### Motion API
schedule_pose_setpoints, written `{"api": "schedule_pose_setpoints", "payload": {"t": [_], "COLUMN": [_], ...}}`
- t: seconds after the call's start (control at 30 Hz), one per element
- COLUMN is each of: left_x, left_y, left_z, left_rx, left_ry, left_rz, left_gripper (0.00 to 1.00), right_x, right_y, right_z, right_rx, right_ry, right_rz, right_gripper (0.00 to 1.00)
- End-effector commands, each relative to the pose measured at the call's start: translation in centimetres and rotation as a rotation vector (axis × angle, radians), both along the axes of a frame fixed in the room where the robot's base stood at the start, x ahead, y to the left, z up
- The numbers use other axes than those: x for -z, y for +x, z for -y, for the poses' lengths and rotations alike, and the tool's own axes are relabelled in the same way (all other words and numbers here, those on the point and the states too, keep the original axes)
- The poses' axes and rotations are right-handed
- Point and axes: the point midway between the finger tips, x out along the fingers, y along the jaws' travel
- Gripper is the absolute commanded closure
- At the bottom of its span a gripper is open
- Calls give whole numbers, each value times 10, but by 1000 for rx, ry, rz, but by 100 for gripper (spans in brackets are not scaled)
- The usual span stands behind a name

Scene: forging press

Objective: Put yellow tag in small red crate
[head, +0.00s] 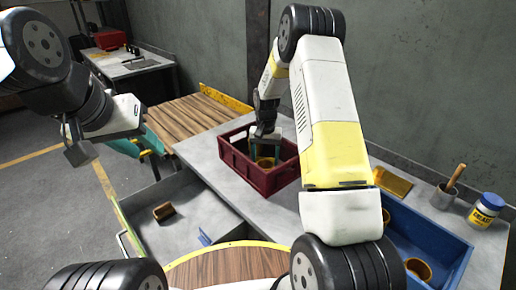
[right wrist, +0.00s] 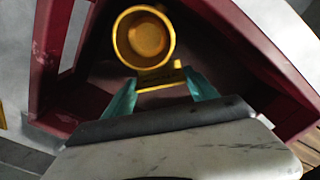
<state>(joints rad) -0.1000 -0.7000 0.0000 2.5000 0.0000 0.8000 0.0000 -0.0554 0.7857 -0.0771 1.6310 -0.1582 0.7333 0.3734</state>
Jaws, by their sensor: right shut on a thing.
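The small red crate (head: 235,160) stands on the grey worktop, and its walls fill much of the right wrist view (right wrist: 50,60). My right gripper (head: 265,146) reaches down inside the crate. In the right wrist view its teal fingertips (right wrist: 160,84) are shut on a small yellow piece, the yellow tag (right wrist: 162,76). A round golden cup (right wrist: 145,36) shows just beyond the tag, inside the crate; I cannot tell if they touch. My left gripper (head: 138,146) hangs at the left, away from the crate; its finger gap is unclear.
A blue crate (head: 440,232) with golden cups stands at the right. Behind it are a yellow plate (head: 392,183), a grey pot with a wooden handle (head: 446,193) and a blue-lidded jar (head: 486,209).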

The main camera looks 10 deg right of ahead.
Motion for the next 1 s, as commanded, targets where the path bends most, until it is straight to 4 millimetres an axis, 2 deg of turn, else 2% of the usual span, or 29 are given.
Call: {"api": "schedule_pose_setpoints", "payload": {"t": [0.2, 0.23, 0.33, 0.73, 0.87, 1.0], "left_x": [0, 0, 0, 0, 0, 0], "left_y": [0, 0, 0, 0, 0, 0], "left_z": [0, 0, 0, 0, 0, 0], "left_rx": [0, 0, 0, 0, 0, 0], "left_ry": [0, 0, 0, 0, 0, 0], "left_rz": [0, 0, 0, 0, 0, 0], "left_gripper": [64, 64, 64, 64, 64, 64], "right_x": [2, 2, 2, -4, -22, -53], "right_y": [0, 0, 0, 1, 1, 2], "right_z": [0, 0, 0, 0, 0, -1], "right_rx": [0, 0, 0, 0, 0, 0], "right_ry": [0, 0, 0, 0, 0, 0], "right_rz": [0, 0, 1, 2, 4, 6], "right_gripper": [72, 32, 12, 12, 12, 12]}}
